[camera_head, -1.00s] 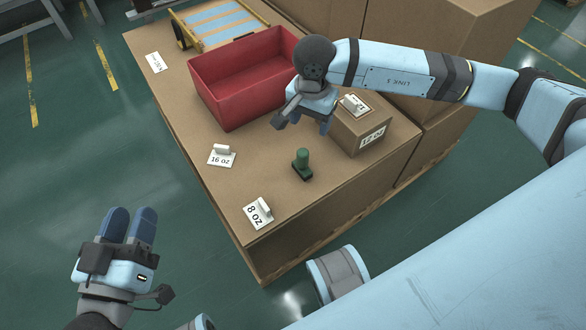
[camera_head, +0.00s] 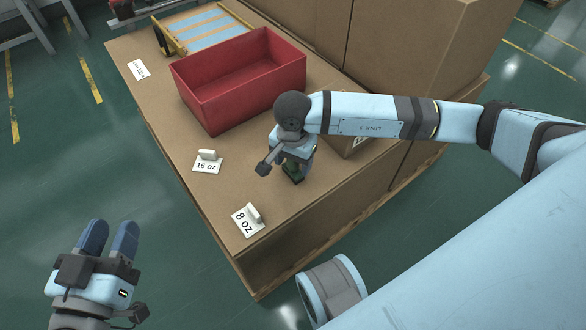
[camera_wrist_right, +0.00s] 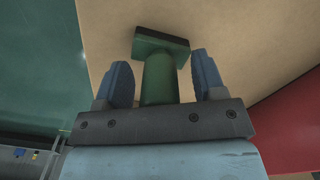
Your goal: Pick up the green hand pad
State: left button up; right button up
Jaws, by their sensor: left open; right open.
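The green hand pad (camera_wrist_right: 160,75) stands on the cardboard-brown table top (camera_head: 160,130), its handle between the two blue fingers of my right gripper (camera_wrist_right: 160,85) in the right wrist view. A small gap shows on each side of the handle, so the gripper is open around it. In the head view only the pad's dark green base (camera_head: 293,178) shows below my right gripper (camera_head: 294,168); the handle is hidden. My left gripper (camera_head: 108,240) is open and empty at the lower left, off the table over the floor.
A red bin (camera_head: 240,80) stands behind my right gripper. A cardboard box (camera_head: 350,142) is partly hidden under my right arm. Stamps on cards marked 16 oz (camera_head: 207,162) and 8 oz (camera_head: 248,220) lie to the left and front. A blue-slatted rack (camera_head: 205,30) is at the back.

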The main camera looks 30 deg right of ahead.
jog(key=shift+f, duration=0.1)
jog(key=c, duration=1.1)
pick_arm(q)
jog(key=shift+r, duration=0.1)
pick_arm(e)
jog(key=shift+o, duration=0.2)
notch_tip(320, 180, up, 10)
jog(key=p, duration=0.4)
jog(key=shift+f, duration=0.2)
pick_arm(q)
notch_tip(320, 180, up, 6)
jog(key=s+n+t+p, duration=0.1)
jog(key=n+p, duration=0.1)
jog(key=p, duration=0.1)
jog(key=shift+s+d, duration=0.15)
jog(key=shift+d, duration=0.05)
pick_arm(e)
notch_tip(320, 180, up, 10)
jog(key=shift+r, duration=0.25)
